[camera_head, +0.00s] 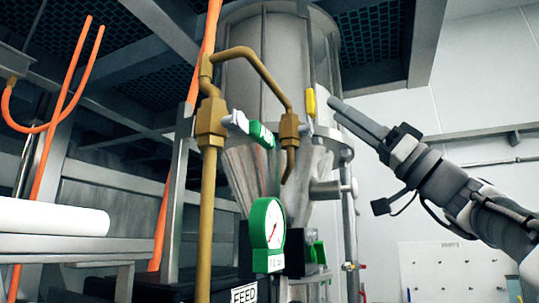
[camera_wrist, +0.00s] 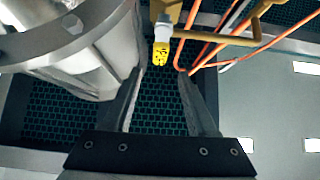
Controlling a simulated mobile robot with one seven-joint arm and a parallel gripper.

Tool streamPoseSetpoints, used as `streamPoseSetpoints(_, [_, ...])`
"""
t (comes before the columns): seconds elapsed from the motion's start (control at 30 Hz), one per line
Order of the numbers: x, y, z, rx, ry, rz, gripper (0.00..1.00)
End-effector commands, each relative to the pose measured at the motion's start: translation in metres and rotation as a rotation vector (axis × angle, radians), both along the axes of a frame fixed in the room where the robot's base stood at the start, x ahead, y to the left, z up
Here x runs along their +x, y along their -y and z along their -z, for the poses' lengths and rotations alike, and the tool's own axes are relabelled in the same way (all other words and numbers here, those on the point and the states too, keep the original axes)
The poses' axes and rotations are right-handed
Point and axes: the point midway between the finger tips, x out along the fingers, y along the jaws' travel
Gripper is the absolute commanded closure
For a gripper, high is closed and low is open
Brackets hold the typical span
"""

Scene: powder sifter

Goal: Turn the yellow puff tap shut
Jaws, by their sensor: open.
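The yellow puff tap (camera_head: 310,102) is a small yellow handle on the brass valve body beside the grey hopper. It stands roughly upright in the head view. In the wrist view the yellow tap (camera_wrist: 160,56) is at the end of a white stem below a brass block, at top centre. My gripper (camera_head: 338,106) is just right of the tap in the head view, its fingers pointing up and left at it. In the wrist view my gripper (camera_wrist: 163,78) is open and empty, with the tap lined up beyond the gap between its fingertips. I cannot tell whether they touch.
A green-handled tap (camera_head: 262,134) sits left of the yellow one on the brass pipework. The metal hopper (camera_head: 272,70) stands close behind. A green-rimmed gauge (camera_head: 267,224) is below. Orange pipes (camera_head: 160,230) run at the left. The white wall side at right is open.

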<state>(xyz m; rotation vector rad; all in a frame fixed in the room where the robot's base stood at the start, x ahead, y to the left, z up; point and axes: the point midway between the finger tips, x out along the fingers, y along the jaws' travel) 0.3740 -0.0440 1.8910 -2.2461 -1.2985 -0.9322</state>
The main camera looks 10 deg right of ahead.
Motion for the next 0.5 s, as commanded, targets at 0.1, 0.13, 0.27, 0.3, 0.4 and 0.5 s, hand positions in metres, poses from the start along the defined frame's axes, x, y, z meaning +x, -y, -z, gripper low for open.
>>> streamPoseSetpoints(0.1, [0.010,-0.018,-0.023,-0.002,-0.001,-0.003,0.43])
streamPoseSetpoints(0.13, [0.013,-0.021,-0.027,-0.002,-0.001,-0.003,0.43])
streamPoseSetpoints(0.27, [0.020,-0.035,-0.043,-0.001,-0.001,-0.002,0.43])
streamPoseSetpoints(0.3, [0.023,-0.038,-0.047,0.000,-0.002,-0.001,0.43])
streamPoseSetpoints(0.4, [0.027,-0.045,-0.053,0.000,-0.002,-0.001,0.43])
streamPoseSetpoints(0.5, [0.029,-0.048,-0.056,0.000,-0.002,0.000,0.43])
